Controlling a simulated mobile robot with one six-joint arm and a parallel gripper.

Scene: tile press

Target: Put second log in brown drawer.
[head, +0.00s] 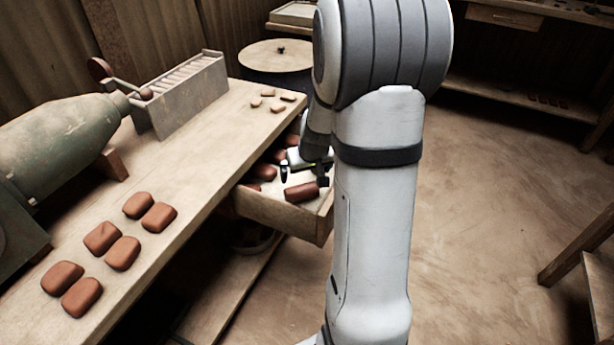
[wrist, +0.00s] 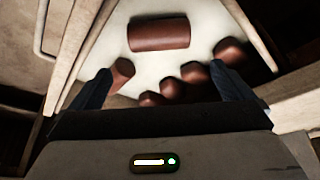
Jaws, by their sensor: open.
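The brown drawer (head: 274,211) is pulled out from under the workbench, with a pale inner floor. A reddish-brown log (head: 301,192) lies in it near the front. In the wrist view this log (wrist: 159,32) lies flat beyond my fingertips, apart from them. Several other reddish clay pieces (wrist: 194,73) lie in the drawer closer to my gripper. My gripper (head: 304,176) is over the drawer, open, with nothing between its fingers; the fingers (wrist: 168,84) spread wide in the wrist view. My arm hides part of the drawer in the head view. I cannot tell which piece is the second log.
Several clay blocks (head: 123,252) lie on the workbench (head: 190,190) at the near left, with a few small pieces (head: 268,92) at its far end. A green cylindrical machine (head: 62,140) and a slotted box (head: 187,92) stand on the bench. The floor (head: 490,200) at right is clear.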

